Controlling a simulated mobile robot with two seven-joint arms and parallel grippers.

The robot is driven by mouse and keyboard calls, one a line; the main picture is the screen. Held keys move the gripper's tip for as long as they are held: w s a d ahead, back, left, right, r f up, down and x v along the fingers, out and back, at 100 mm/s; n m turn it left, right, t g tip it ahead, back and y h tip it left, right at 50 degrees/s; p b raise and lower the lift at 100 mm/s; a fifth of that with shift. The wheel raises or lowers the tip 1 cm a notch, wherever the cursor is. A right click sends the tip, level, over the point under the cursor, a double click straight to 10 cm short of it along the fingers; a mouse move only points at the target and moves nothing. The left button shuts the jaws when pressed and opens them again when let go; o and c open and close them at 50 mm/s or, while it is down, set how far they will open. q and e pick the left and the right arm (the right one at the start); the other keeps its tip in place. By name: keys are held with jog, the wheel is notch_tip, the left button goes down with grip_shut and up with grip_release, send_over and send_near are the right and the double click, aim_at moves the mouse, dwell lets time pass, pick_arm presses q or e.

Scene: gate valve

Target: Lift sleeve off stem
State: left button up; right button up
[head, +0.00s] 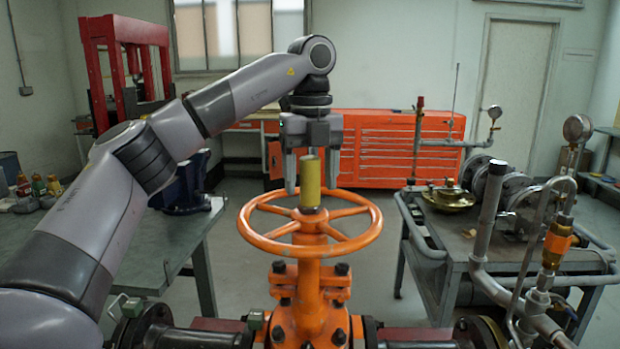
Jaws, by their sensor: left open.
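The brass-yellow sleeve (310,182) stands upright at the hub of the orange handwheel (256,238) on the gate valve (308,292). The stem is hidden, so I cannot tell how far the sleeve covers it. My left gripper (310,188) points down over the sleeve, with its fingers apart. One finger shows left of the sleeve and one to its right. I cannot tell whether either finger touches it. My right gripper is not in view.
A workbench (165,262) with a dark blue vise (185,190) stands at the left. A grey cart (440,262) with pipes and gauges stands at the right. An orange tool cabinet (390,142) is behind.

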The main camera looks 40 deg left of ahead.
pick_arm(q)
jog(key=shift+f, duration=0.55)
jog(key=c, duration=1.1)
jog(key=shift+r, duration=0.2)
jog(key=shift+r, duration=4.8)
